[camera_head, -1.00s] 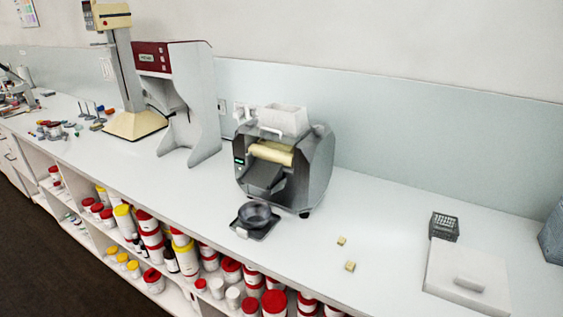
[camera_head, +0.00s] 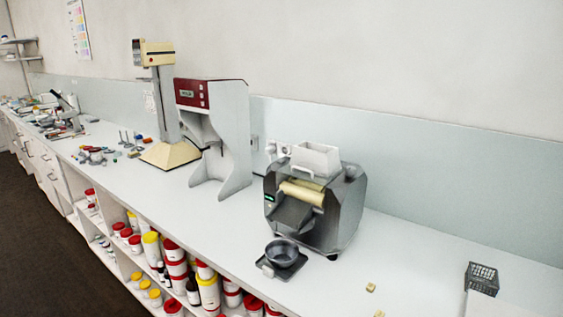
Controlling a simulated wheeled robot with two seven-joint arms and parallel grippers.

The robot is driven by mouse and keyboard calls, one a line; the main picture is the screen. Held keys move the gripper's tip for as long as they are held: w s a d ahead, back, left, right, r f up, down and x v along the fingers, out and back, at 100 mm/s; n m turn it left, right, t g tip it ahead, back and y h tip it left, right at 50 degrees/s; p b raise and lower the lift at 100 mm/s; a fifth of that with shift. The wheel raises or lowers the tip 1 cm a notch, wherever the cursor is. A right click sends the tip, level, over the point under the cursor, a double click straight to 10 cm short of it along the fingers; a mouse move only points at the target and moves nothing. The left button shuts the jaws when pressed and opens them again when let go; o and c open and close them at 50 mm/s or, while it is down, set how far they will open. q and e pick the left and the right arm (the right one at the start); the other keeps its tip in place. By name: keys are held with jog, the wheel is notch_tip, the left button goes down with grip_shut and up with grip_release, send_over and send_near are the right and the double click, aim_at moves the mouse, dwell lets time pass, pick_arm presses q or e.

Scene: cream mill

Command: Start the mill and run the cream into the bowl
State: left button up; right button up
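The mill (camera_head: 336,218) stands on the white counter, right of centre. It has a dark grey body, a white hopper (camera_head: 316,158) on top, cream-coloured rollers (camera_head: 302,193) and a sloping grey chute (camera_head: 293,214) at the front. A small green display (camera_head: 269,198) glows on its left side. A dark round bowl (camera_head: 282,252) sits on a small dark tray (camera_head: 265,267) below and in front of the chute. I cannot tell whether anything is in the bowl. Neither of my grippers shows in the head view.
Two small yellowish cubes (camera_head: 371,287) lie right of the bowl, near the counter's front edge. A dark basket (camera_head: 482,278) stands further right. Left of the mill are a grey machine with a red panel (camera_head: 192,93) and a cream stand (camera_head: 170,154). Jars (camera_head: 176,265) fill shelves below.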

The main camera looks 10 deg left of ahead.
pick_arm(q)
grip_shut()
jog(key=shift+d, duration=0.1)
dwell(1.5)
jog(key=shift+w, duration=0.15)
